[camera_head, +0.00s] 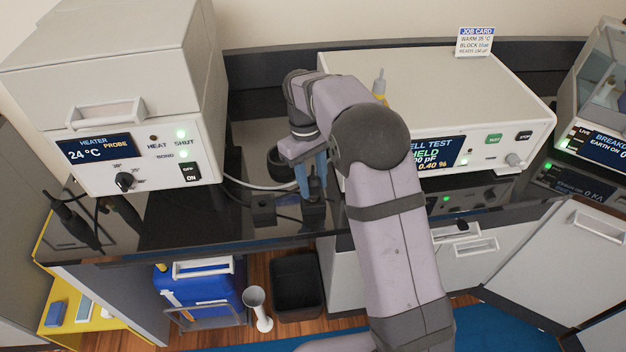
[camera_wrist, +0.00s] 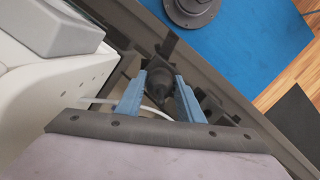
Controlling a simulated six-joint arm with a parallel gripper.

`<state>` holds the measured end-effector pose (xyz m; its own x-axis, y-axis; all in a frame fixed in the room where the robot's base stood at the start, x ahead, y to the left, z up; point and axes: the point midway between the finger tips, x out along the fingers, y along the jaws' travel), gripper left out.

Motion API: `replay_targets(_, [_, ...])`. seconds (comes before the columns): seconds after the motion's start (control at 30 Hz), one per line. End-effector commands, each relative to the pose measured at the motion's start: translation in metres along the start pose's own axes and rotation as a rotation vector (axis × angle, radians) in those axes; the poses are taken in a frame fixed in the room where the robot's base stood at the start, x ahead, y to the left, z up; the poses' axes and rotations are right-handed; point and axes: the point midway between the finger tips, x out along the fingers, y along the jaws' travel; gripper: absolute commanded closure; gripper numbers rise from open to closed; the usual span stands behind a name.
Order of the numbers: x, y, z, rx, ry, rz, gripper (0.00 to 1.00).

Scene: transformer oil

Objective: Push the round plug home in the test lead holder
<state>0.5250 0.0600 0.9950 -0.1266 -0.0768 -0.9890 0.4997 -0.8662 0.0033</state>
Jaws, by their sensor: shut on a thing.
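My gripper (camera_head: 313,188) points down at the front part of the dark bench, left of the cell test unit. In the wrist view its blue fingers (camera_wrist: 160,92) are shut on a dark round plug (camera_wrist: 155,78). A pale lead (camera_wrist: 98,100) runs to the plug from the left. A black block (camera_head: 314,216), seemingly the test lead holder, stands directly below the fingers. The fingers and plug hide its opening, so I cannot tell how deep the plug sits.
The heater unit (camera_head: 130,150) stands left and the cell test unit (camera_head: 480,140) right, close beside my arm. Another small black block (camera_head: 263,211) is left of the gripper. Black leads (camera_head: 78,215) lie at the bench's left. A bin (camera_head: 297,284) stands below.

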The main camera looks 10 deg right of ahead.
Motion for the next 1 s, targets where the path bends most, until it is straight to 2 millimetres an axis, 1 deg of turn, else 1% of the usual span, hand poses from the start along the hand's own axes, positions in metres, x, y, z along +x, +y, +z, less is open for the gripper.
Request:
replay_targets(0.83, [0.019,0.0,-0.003,0.0,0.0,0.0,0.9])
replay_targets(0.87, [0.018,0.0,-0.003,0.0,0.001,0.0,0.59])
replay_targets(0.9, [0.018,0.0,-0.003,0.0,0.0,0.0,0.49])
replay_targets(0.93, [0.018,0.0,-0.003,0.0,0.0,0.0,0.44])
replay_targets(1.0, [0.018,0.0,-0.003,0.0,0.0,0.0,0.44])
